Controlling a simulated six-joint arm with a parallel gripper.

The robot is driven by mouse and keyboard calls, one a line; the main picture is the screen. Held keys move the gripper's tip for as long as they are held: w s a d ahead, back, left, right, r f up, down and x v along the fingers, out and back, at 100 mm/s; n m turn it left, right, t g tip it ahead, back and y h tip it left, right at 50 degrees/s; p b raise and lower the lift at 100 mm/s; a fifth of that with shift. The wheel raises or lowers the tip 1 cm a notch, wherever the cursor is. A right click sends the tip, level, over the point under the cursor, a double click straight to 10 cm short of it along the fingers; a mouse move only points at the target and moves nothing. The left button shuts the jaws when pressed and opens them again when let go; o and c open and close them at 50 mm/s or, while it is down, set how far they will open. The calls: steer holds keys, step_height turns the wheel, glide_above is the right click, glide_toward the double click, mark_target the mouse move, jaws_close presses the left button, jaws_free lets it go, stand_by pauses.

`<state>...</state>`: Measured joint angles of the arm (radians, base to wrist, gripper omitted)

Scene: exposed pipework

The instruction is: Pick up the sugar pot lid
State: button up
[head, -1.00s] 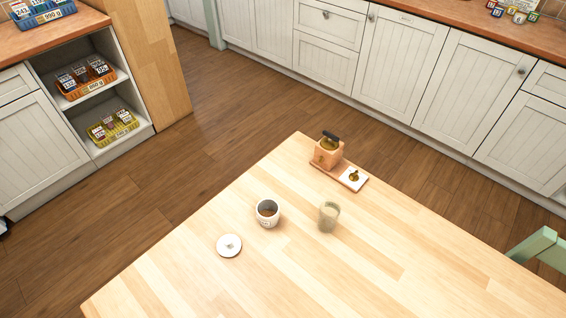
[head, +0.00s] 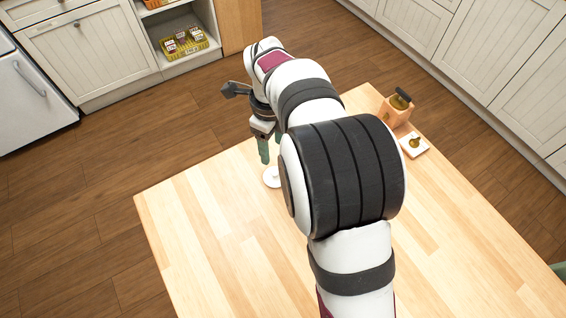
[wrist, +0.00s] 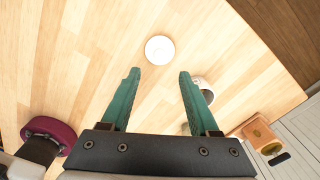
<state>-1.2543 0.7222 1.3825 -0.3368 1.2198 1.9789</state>
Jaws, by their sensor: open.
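The sugar pot lid (wrist: 160,49) is a white round disc lying flat on the wooden table, apart from the pot. In the head view the lid (head: 271,178) is partly hidden by my arm. My gripper (wrist: 159,74) is open and empty, with green fingers. In the wrist view the lid shows just beyond the fingertips, in line with the gap between them. In the head view my gripper (head: 268,159) hangs above the table close to the lid. The white pot (wrist: 206,87) is partly hidden behind the right finger in the wrist view, and hidden by my arm in the head view.
The glass seen earlier is hidden by my arm in the head view. The table (head: 210,240) is clear left of my arm.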

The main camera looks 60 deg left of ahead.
mark_target(274, 172)
step_height(274, 172, down, 10)
steer(key=shift+d+f, duration=0.1)
steer(key=shift+f, duration=0.05)
jaws_close()
stand_by(0.3)
stand_by(1.1)
